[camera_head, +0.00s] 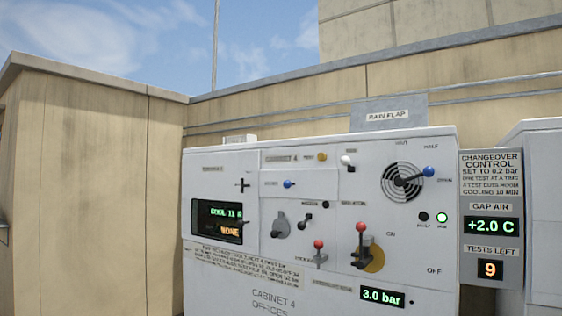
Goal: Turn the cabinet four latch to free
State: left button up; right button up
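Cabinet four (225,262) is a white cabinet with "CABINET 4 OFFICES" on its lower front. I cannot tell from the small lettering which control is the latch. A grey rotary piece (282,224) sits at the panel's middle left. Beside it is a small lever with a black ball (326,204). A red-ball lever (361,228) stands upright over a brass disc, with ON and OFF marked to its right. A smaller red-ball lever (318,244) is lower left of it. A blue-ball handle (428,172) points right on a round vent. Neither gripper is in view.
A display (217,221) is at the panel's left; another (382,297) reads 3.0 bar. A changeover control board (491,218) shows +2.0 C and 9 tests left. A second white cabinet (542,215) stands at the right edge. Beige walls (90,190) enclose the left and back.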

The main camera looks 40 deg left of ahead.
aim_at(246, 186)
jog(key=k+u, duration=0.1)
jog(key=u, duration=1.25)
